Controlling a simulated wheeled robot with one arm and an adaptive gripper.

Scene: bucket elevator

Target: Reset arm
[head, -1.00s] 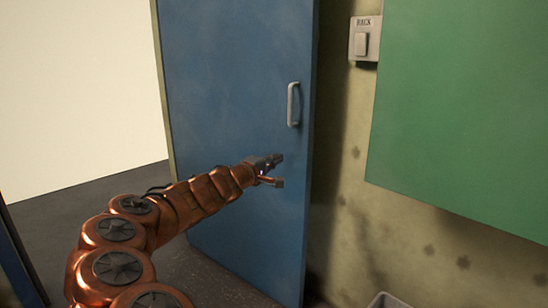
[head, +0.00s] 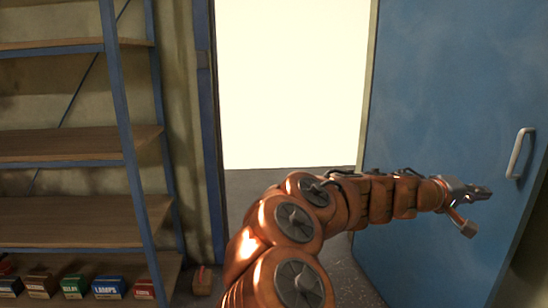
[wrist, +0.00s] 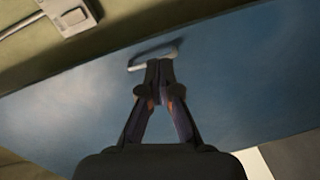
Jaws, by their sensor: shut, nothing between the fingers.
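My gripper (head: 484,192) is shut and empty at the right of the head view, in front of the blue door (head: 440,120). My arm reaches across to it from the bottom middle. The door's metal handle (head: 520,153) is just right of and above the gripper in the head view. In the wrist view the closed fingers (wrist: 160,72) point at the door, and the handle (wrist: 153,56) shows just beyond their tips. I cannot tell whether the fingertips touch the handle.
A bright doorway (head: 295,85) stands open left of the door. A shelf rack (head: 70,146) is at the left, its upper boards empty, with several small boxes (head: 108,287) at the bottom. A wall switch (wrist: 70,14) shows in the wrist view.

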